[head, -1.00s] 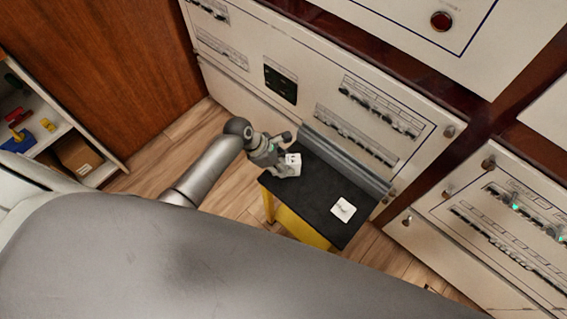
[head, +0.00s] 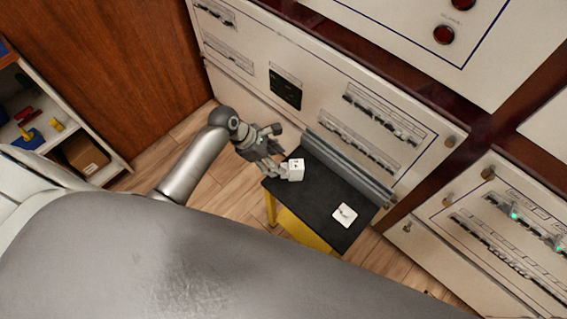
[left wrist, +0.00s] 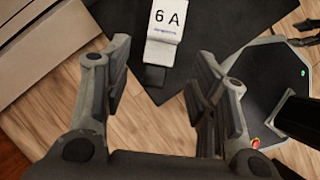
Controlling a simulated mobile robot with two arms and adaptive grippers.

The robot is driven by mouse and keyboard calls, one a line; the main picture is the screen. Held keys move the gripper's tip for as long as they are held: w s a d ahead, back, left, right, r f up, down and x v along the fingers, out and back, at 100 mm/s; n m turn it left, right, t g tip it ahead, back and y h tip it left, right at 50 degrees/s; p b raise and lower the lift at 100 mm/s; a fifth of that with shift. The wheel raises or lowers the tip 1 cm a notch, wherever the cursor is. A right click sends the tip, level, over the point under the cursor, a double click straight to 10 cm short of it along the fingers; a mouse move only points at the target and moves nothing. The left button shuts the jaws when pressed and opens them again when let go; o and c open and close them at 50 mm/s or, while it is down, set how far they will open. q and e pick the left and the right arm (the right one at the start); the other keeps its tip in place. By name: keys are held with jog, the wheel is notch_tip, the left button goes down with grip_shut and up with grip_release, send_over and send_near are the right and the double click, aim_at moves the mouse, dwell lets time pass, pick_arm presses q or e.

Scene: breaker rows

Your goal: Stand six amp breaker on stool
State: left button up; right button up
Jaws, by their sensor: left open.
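The six amp breaker (head: 295,169) is a small white block standing on the black top of the stool (head: 318,188), near its left end. In the left wrist view its white face (left wrist: 165,22) reads "6 A", with a dark part below it. My left gripper (head: 280,153) is open and empty, just left of the breaker and apart from it. In the left wrist view the open fingers (left wrist: 168,80) point toward the breaker, with floor showing between them.
A white card (head: 344,215) with a dark mark lies on the stool's right part. A grey rail (head: 347,168) runs along the stool's back edge. White breaker panels (head: 330,90) rise behind. A shelf with coloured items (head: 55,130) stands at the left.

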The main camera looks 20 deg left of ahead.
pick_arm(q)
jog(key=v, duration=0.4)
jog(key=shift+a+r+p, duration=0.15)
jog(key=shift+r+p, duration=0.05)
jog(key=shift+p, duration=0.1)
